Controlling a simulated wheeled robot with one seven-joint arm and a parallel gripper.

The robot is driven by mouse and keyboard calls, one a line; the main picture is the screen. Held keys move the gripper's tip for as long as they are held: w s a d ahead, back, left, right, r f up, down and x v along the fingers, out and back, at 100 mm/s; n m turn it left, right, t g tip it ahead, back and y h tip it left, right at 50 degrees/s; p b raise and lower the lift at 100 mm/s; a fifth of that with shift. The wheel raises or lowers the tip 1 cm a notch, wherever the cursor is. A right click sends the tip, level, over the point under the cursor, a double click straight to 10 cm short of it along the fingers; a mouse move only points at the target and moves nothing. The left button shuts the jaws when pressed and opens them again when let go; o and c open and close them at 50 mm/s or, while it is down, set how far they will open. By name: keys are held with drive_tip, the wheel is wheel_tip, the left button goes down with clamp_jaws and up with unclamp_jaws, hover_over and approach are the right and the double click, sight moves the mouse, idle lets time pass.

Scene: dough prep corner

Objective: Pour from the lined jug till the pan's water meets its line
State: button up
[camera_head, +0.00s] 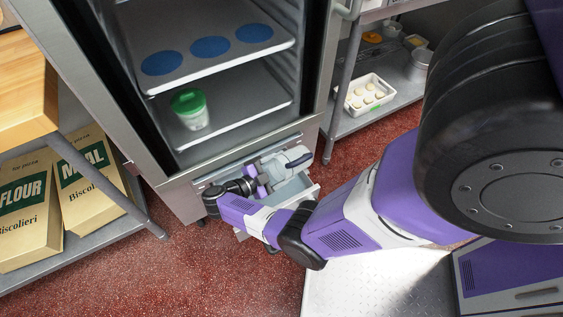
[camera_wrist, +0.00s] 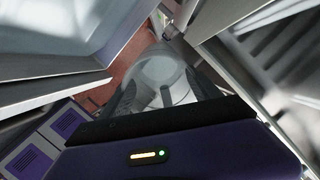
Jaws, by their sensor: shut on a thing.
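My gripper (camera_head: 262,178) is at the foot of the open steel cabinet, shut on a clear, pale jug (camera_head: 292,160). In the wrist view the jug (camera_wrist: 165,68) shows as a see-through round body between the dark fingers (camera_wrist: 160,95). It looks tilted over the pulled-out pan (camera_head: 311,191), but I cannot tell how far. A pale, shallow basin at the upper left of the wrist view, likely the pan (camera_wrist: 70,35), lies beside the gripper. I cannot make out the water level or either line; my arm hides part of the pan.
The cabinet's shelves above hold blue discs (camera_head: 209,47) and a green-lidded tub (camera_head: 190,109). Flour and meal bags (camera_head: 92,178) stand on a low shelf at left. A white tray of dough pieces (camera_head: 369,94) sits on the right rack. Red floor (camera_head: 165,260) is clear at front left.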

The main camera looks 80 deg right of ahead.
drive_tip(key=shift+r+t+y+p, duration=0.7)
drive_tip(key=shift+y+p, duration=0.1)
drive_tip(key=shift+p, duration=1.6)
drive_tip(key=shift+f+y+p, duration=0.3)
drive_tip(key=shift+p, duration=0.05)
drive_tip(key=shift+r+t+p, duration=0.3)
drive_tip(key=shift+r+p, duration=0.1)
drive_tip(key=shift+p, duration=0.65)
drive_tip(key=t+y+p, duration=0.1)
drive_tip(key=p, duration=0.3)
drive_tip(key=r+t+y+p, duration=0.1)
drive_tip(key=y+p, duration=0.1)
drive_tip(key=p, duration=0.2)
drive_tip(key=shift+w+a, duration=0.2)
drive_tip(key=shift+f+t+y+p, duration=0.1)
drive_tip(key=shift+t+y+p, duration=0.35)
drive_tip(key=shift+p, duration=0.2)
drive_tip(key=shift+f, duration=0.1)
drive_tip(key=shift+f, duration=0.1)
